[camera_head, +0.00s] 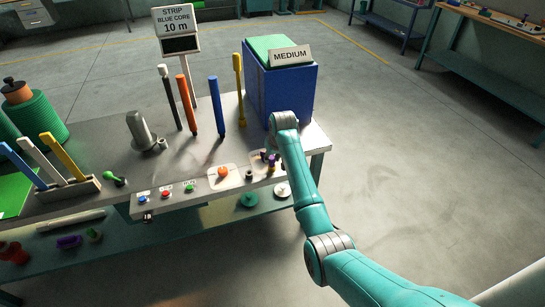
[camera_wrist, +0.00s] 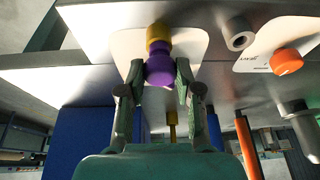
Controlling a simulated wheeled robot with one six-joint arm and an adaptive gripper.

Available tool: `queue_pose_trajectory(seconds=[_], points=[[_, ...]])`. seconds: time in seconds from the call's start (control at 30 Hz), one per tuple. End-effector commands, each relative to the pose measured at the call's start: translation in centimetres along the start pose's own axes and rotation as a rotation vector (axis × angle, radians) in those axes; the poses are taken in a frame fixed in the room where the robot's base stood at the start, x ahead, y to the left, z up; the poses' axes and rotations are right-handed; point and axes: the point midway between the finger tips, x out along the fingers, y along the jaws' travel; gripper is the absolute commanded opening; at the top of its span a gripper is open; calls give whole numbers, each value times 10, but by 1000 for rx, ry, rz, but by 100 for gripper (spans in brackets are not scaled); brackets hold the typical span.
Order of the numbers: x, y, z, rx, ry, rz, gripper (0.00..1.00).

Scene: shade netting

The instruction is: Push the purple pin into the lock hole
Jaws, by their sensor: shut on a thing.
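The purple pin (camera_wrist: 160,70) has a rounded purple body and sits between the two fingers of my gripper (camera_wrist: 156,80) in the wrist view. My gripper is shut on it. A brass-yellow cylinder (camera_wrist: 158,36) lies in line with the purple part, against a white plate (camera_wrist: 192,42). I cannot tell whether the brass part belongs to the pin or to the lock. The lock hole itself is not clearly visible. In the head view the purple pin (camera_head: 272,158) shows small at the bench's right front, partly hidden by my gripper and arm.
A short grey tube (camera_wrist: 238,36) and an orange knob (camera_wrist: 286,61) stand beside the pin. In the head view, a blue box (camera_head: 284,95) marked MEDIUM stands behind my gripper. Upright blue (camera_head: 214,110) and orange (camera_head: 187,105) rods stand to the left.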

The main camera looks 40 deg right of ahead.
Motion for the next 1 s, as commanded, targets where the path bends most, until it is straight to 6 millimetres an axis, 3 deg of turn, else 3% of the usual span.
queue_pose_trajectory(seconds=[0.2, 0.23, 0.33, 0.73, 1.0], points=[[1, 0, 1, 0, -2, 0, 0], [1, 0, 1, 0, -2, 0, 41], [1, 0, 1, 0, -2, 0, 63], [-5, 0, 0, 0, 0, 0, 63], [-50, 0, -1, 0, 2, 0, 63]])
